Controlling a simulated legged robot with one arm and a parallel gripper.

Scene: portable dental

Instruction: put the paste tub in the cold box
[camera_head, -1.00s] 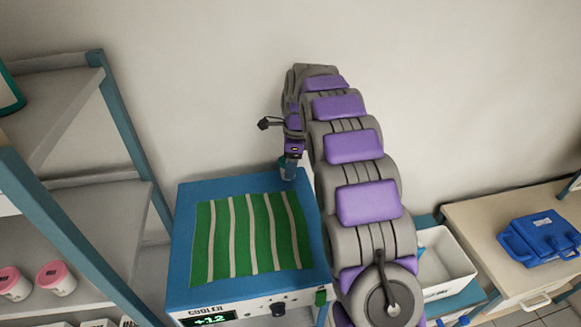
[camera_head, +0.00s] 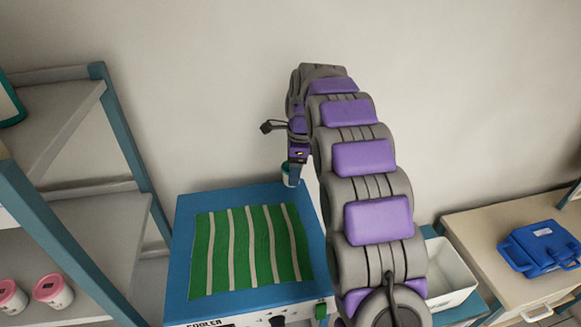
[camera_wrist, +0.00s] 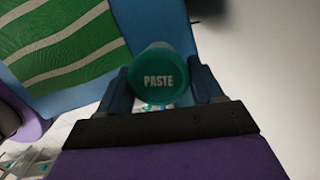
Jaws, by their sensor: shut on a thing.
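The paste tub has a teal lid marked PASTE (camera_wrist: 158,80) in the wrist view, between the two blue fingers of my gripper (camera_wrist: 165,92). My gripper is shut on it. In the head view the tub (camera_head: 290,174) hangs below my gripper (camera_head: 293,166) at the back right corner of the cold box. The cold box (camera_head: 184,250) is a blue cooler marked COOLER, with a green and white striped cloth (camera_head: 252,248) on its top. I cannot tell from these views whether the tub touches the cooler.
Shelves (camera_head: 90,225) with pink-lidded tubs (camera_head: 52,290) stand at the left. A white bin (camera_head: 448,272) is right of my arm. A blue case (camera_head: 540,246) lies on a wooden-topped cabinet (camera_head: 475,228) at the far right. The wall is close behind the cooler.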

